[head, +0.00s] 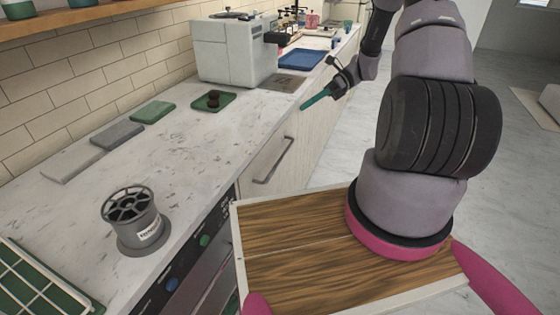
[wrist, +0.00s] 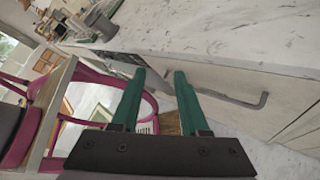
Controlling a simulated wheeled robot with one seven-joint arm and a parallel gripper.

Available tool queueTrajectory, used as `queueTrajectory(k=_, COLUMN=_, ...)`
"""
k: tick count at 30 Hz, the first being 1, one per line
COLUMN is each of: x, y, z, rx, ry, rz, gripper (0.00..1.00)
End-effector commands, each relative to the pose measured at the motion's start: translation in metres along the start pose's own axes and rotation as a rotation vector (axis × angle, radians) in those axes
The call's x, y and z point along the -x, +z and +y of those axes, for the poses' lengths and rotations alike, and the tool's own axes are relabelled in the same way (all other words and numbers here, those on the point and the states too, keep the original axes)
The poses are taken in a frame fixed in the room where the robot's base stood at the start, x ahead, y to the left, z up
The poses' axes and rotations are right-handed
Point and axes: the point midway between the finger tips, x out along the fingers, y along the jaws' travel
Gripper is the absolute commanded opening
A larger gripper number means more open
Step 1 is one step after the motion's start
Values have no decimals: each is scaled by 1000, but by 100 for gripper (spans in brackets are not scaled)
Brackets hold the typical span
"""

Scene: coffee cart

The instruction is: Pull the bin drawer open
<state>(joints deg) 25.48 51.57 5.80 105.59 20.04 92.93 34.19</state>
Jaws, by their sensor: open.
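The bin drawer (head: 262,181) has a pale wood front under the marble counter, and it looks flush with the cabinet. Its grey bar handle (head: 273,161) runs along the upper part of the front. In the wrist view the handle (wrist: 240,101) lies to the right of my fingers. My gripper (head: 303,107) is open, with two green fingers and nothing between them. It hangs beside the counter edge, beyond the handle and apart from it. In the wrist view the fingertips (wrist: 160,72) point toward the counter edge, left of the handle.
The marble counter (head: 180,160) holds a grey knock-out cylinder (head: 134,222), a green mat (head: 213,102) and a grey machine (head: 235,50). A panel with coloured knobs (head: 190,257) sits left of the drawer. The floor (head: 330,150) right of the drawer is clear.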

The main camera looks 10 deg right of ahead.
Motion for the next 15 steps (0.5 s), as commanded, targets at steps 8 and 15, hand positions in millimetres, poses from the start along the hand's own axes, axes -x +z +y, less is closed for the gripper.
queueTrajectory(k=8, x=-34, y=-81, z=-66, rx=-386, ry=130, rz=-310, gripper=45)
queueTrajectory(k=15, x=-68, y=-146, z=-103, rx=-662, ry=243, rz=-551, gripper=45)
